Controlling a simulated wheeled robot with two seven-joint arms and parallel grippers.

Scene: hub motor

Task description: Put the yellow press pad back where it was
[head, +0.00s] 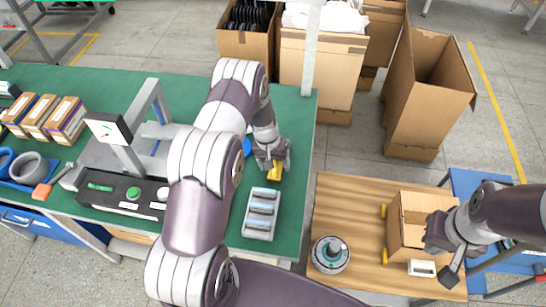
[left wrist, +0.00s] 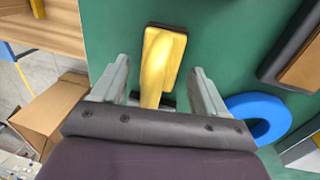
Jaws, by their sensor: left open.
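The yellow press pad (head: 275,173) lies on the green table near its right edge. In the left wrist view the pad (left wrist: 160,58) has a raised yellow grip on a dark-edged base. My left gripper (head: 271,163) points down at it. In the left wrist view the fingers (left wrist: 162,92) are open, one on each side of the grip's near end, with gaps to both. My right gripper (head: 443,258) hangs by the small cardboard box on the wooden table, its fingers apart and nothing visible between them.
A press-like stand with a gauge (head: 108,128) is left of my left arm. A grey tray (head: 262,213) of light-blue cylinders stands near the pad. A blue ring (left wrist: 258,116) lies beside my left gripper. The wooden table (head: 345,205) holds a round motor part (head: 330,254).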

